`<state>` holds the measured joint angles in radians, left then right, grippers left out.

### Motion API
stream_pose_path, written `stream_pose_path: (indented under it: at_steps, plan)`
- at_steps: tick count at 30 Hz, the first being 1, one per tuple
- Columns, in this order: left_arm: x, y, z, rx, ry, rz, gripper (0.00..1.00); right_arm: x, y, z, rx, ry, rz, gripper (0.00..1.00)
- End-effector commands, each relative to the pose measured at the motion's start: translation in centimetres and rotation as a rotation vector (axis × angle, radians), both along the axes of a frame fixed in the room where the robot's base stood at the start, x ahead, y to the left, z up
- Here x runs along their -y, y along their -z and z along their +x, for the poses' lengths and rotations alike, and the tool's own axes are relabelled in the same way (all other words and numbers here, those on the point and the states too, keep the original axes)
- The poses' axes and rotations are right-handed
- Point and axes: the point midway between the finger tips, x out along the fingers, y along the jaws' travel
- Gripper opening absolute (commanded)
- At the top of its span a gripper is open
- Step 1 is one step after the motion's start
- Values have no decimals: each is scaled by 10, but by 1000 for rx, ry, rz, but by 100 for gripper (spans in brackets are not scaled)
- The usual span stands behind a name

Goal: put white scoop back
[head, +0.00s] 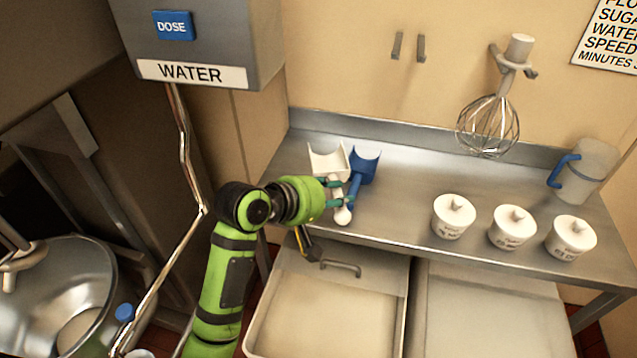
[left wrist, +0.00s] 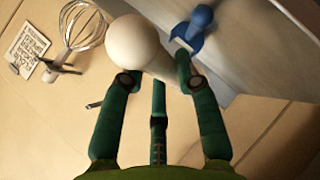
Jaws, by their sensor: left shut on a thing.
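The white scoop (head: 327,163) is at the left end of the steel counter, its bowl toward the wall and its handle toward the front edge. My left gripper (head: 336,194) is shut on the scoop's handle. In the left wrist view the rounded white handle end (left wrist: 135,42) sits between the green fingers of the gripper (left wrist: 155,85). I cannot tell whether the scoop touches the counter. The blue scoop (head: 363,167) is close beside it on the right, and its handle also shows in the left wrist view (left wrist: 200,18). My right gripper is not in view.
Several lidded white pots, one at the left (head: 454,216), stand along the counter (head: 410,180). A jug with a blue handle (head: 585,172) is at the right end. A whisk (head: 488,125) and two empty hooks (head: 408,47) are on the wall. Open bins (head: 325,310) lie below.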

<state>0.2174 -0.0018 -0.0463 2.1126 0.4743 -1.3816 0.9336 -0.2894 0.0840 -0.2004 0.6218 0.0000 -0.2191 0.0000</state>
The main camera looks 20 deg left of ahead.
Motion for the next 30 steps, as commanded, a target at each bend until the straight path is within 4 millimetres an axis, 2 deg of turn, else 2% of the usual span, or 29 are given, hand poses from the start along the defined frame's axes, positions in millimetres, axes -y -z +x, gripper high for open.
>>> stream_pose_path:
  at_steps: [1, 3, 6, 12, 19, 24, 30]
  plan:
    - [-8, 7, 11, -4, -3, 2, 0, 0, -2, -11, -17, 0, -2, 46]
    - [-18, 16, 24, -4, -2, 1, 0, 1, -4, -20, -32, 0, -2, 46]
    - [-31, 30, 43, -2, -2, 1, 0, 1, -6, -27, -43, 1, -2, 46]
    - [-49, 49, 69, 1, -2, 1, 0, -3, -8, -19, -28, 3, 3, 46]
    - [-53, 65, 75, -2, 0, -1, 0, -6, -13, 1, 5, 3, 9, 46]
    - [-52, 89, 74, -2, -1, -2, 0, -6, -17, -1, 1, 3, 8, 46]
    - [-53, 94, 75, 2, 0, 0, 0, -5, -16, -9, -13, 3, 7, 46]
